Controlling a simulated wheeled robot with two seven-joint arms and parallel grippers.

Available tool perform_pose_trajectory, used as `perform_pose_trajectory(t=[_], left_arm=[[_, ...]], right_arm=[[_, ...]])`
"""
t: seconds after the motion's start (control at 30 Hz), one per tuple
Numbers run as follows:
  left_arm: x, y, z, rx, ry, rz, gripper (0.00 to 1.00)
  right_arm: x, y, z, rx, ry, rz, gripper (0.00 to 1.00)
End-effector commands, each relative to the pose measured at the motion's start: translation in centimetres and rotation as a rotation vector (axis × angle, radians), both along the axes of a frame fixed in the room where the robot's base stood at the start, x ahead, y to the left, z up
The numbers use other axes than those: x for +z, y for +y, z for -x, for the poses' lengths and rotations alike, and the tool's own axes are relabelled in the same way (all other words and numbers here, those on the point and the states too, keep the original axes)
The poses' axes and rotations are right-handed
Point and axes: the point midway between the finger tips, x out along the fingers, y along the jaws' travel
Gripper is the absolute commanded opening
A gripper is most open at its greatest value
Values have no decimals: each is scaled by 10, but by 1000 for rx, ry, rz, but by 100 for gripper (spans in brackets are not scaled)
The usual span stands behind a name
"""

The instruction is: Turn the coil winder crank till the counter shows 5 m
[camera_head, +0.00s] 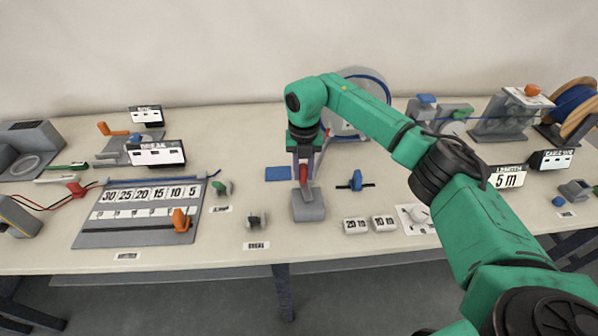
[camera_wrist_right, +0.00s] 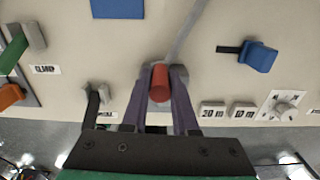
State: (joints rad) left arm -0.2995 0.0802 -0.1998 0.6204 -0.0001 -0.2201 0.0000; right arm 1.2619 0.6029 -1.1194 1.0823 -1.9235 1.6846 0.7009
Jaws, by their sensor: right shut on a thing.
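My right gripper (camera_head: 303,170) reaches down at the middle of the table and is shut on a red handle (camera_head: 303,176). In the right wrist view the red handle (camera_wrist_right: 160,83) sits between the two fingers, and a thin grey bar (camera_wrist_right: 184,38) runs away from it. A grey block (camera_head: 308,206) shows just below the handle. Behind my arm stands a pale disc with a blue ring (camera_head: 386,88), partly hidden. My left gripper is not in view.
A spool of blue cable (camera_head: 573,108) stands at the far right, beside a grey unit with an orange knob (camera_head: 532,90). A numbered board (camera_head: 140,215) lies at the left. A blue-handled switch (camera_head: 356,180) and two number blocks (camera_head: 356,226) are close to my gripper.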

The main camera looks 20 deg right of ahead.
Motion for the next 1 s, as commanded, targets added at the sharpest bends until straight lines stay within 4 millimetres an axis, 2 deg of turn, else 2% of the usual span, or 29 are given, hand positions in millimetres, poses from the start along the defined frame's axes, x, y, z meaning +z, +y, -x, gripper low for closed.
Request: perform_pose_trajectory(t=[0.3,0.83,0.87,0.9,0.93,1.0], left_arm=[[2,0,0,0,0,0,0],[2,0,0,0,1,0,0],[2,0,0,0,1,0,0],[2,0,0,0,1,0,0],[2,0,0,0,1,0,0],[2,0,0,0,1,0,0]], right_arm=[[3,-7,0,-134,-7,-2,0],[3,-8,0,-159,-7,-3,0],[3,-8,0,-159,-7,-3,35],[3,-8,0,-159,-7,-3,50],[3,-8,0,-158,-6,-2,57],[2,-8,0,-158,-5,-1,57]])
